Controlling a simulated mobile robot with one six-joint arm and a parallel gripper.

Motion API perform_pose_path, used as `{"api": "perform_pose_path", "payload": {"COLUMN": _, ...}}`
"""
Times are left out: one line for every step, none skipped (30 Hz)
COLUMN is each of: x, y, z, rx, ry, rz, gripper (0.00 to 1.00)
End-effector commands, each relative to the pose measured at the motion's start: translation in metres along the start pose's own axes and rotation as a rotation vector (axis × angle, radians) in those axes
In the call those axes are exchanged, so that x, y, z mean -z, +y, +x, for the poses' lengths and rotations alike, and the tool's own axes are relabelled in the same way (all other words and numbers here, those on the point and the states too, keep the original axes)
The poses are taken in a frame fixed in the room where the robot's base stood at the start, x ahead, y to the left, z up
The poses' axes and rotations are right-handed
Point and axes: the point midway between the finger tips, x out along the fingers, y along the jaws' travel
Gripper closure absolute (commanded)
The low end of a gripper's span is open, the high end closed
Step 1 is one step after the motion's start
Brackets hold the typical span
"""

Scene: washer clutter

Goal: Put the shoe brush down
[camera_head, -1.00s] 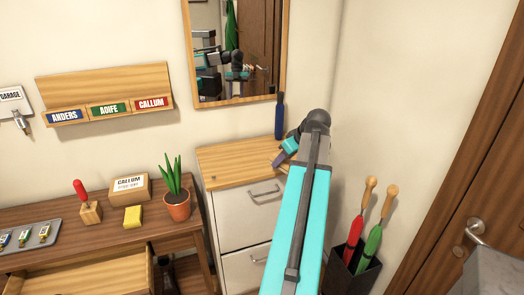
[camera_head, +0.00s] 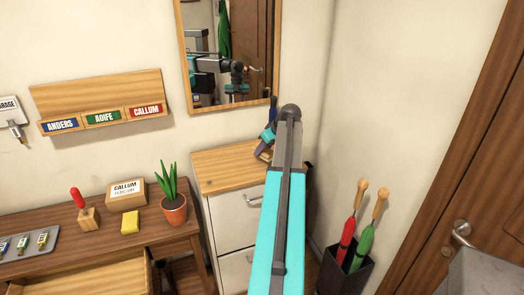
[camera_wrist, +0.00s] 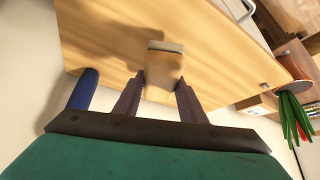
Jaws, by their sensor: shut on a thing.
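The shoe brush (camera_wrist: 165,62) shows in the wrist view as a small light wooden block between my fingertips. My gripper (camera_wrist: 160,84) is shut on it. Brush and gripper are over the wooden top of the white cabinet (camera_head: 222,168). In the head view only a small tan part of the brush (camera_head: 264,154) shows, below my gripper (camera_head: 265,147), partly hidden by my arm. A shadow lies on the wooden top around the brush. I cannot tell whether the brush touches the top.
A potted plant (camera_head: 174,208) stands left of the cabinet on the desk. A dark bin (camera_head: 343,273) with red and green umbrellas is at right. The cabinet top's left part is clear.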

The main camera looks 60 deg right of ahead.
Motion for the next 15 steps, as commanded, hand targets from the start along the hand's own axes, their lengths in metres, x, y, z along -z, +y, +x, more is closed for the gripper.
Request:
{"api": "perform_pose_path", "payload": {"x": 0.0066, "y": 0.0038, "z": 0.0023, "rx": 0.001, "ry": 0.0, "rz": 0.0, "gripper": 0.86}}
{"api": "perform_pose_path", "payload": {"x": 0.0084, "y": 0.0047, "z": 0.0038, "rx": 0.001, "ry": 0.0, "rz": 0.0, "gripper": 0.86}}
{"api": "perform_pose_path", "payload": {"x": 0.0104, "y": 0.0057, "z": 0.0057, "rx": 0.0, "ry": 0.0, "rz": 0.0, "gripper": 0.86}}
{"api": "perform_pose_path", "payload": {"x": 0.0116, "y": 0.0063, "z": 0.0069, "rx": 0.0, "ry": 0.0, "rz": 0.0, "gripper": 0.86}}
{"api": "perform_pose_path", "payload": {"x": 0.0125, "y": 0.0066, "z": 0.0078, "rx": 0.0, "ry": 0.0, "rz": 0.0, "gripper": 0.86}}
{"api": "perform_pose_path", "payload": {"x": 0.0132, "y": 0.0069, "z": 0.0088, "rx": 0.0, "ry": 0.0, "rz": 0.0, "gripper": 0.86}}
{"api": "perform_pose_path", "payload": {"x": 0.0136, "y": 0.0069, "z": 0.0093, "rx": -0.001, "ry": 0.0, "rz": 0.0, "gripper": 0.86}}
{"api": "perform_pose_path", "payload": {"x": 0.0137, "y": 0.0069, "z": 0.0097, "rx": -0.001, "ry": 0.0, "rz": 0.0, "gripper": 0.86}}
{"api": "perform_pose_path", "payload": {"x": 0.0136, "y": 0.0068, "z": 0.0099, "rx": -0.001, "ry": 0.0, "rz": 0.0, "gripper": 0.86}}
{"api": "perform_pose_path", "payload": {"x": 0.0135, "y": 0.0067, "z": 0.01, "rx": -0.001, "ry": 0.0, "rz": 0.0, "gripper": 0.86}}
{"api": "perform_pose_path", "payload": {"x": 0.0134, "y": 0.0065, "z": 0.01, "rx": -0.001, "ry": 0.001, "rz": 0.0, "gripper": 0.86}}
{"api": "perform_pose_path", "payload": {"x": 0.0133, "y": 0.0064, "z": 0.01, "rx": -0.001, "ry": 0.001, "rz": 0.0, "gripper": 0.86}}
{"api": "perform_pose_path", "payload": {"x": 0.0133, "y": 0.0064, "z": 0.01, "rx": -0.001, "ry": 0.0, "rz": 0.0, "gripper": 0.86}}
{"api": "perform_pose_path", "payload": {"x": 0.0133, "y": 0.0063, "z": 0.0101, "rx": 0.0, "ry": 0.0, "rz": 0.0, "gripper": 0.86}}
{"api": "perform_pose_path", "payload": {"x": 0.0133, "y": 0.0063, "z": 0.0101, "rx": 0.0, "ry": 0.0, "rz": 0.0, "gripper": 0.86}}
